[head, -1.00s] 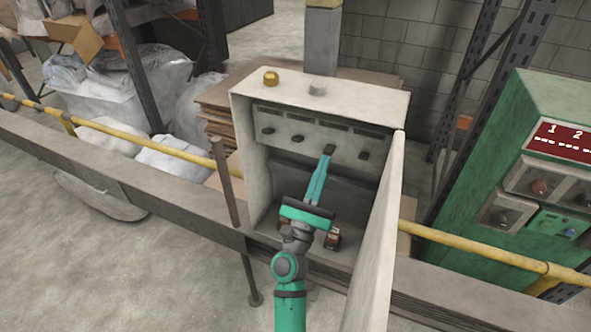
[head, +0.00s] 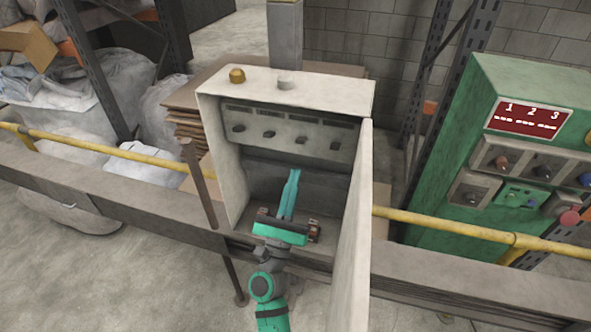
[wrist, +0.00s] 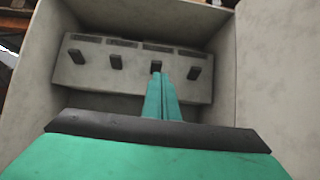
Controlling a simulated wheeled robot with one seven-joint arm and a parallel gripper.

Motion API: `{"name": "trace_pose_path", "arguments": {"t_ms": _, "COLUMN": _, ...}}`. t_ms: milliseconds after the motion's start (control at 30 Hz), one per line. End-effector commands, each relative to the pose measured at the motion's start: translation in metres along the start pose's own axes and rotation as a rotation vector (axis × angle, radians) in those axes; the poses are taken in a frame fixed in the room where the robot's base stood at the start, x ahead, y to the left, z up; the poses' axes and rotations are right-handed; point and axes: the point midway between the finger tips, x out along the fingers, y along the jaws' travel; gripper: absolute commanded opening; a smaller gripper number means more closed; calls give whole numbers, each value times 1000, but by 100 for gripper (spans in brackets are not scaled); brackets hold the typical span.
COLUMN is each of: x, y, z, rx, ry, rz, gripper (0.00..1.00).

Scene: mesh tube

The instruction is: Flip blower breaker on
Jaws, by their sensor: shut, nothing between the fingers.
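The open breaker box (head: 222,170) stands on the rail in the head view. Its panel (head: 290,150) carries a row of several dark breaker switches under label strips. The third switch from the left (head: 302,142) is above my fingertips in the head view; it also shows in the wrist view (wrist: 156,67), just beyond the fingertips. Whether they touch it I cannot tell. The labels are too small to read, so I cannot tell which is the blower breaker. My gripper (head: 294,172) is shut and empty, inside the box, below the switch row; its fingers show in the wrist view (wrist: 161,84).
The box door (head: 352,240) stands open on the right, close beside my arm. A green control cabinet (head: 450,150) stands farther right. A yellow rail (head: 440,225) runs across the front. A gold knob (head: 237,75) sits on top of the box.

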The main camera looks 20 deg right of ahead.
Motion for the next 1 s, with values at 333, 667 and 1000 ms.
{"name": "trace_pose_path", "arguments": {"t_ms": 333, "x": -42, "y": 5, "z": 40, "rx": 7, "ry": 0, "rz": 9, "gripper": 0}}
{"name": "trace_pose_path", "arguments": {"t_ms": 667, "x": -50, "y": 4, "z": 48, "rx": 5, "ry": 1, "rz": 7, "gripper": 0}}
{"name": "trace_pose_path", "arguments": {"t_ms": 1000, "x": -50, "y": 3, "z": 48, "rx": 4, "ry": 0, "rz": 5, "gripper": 0}}
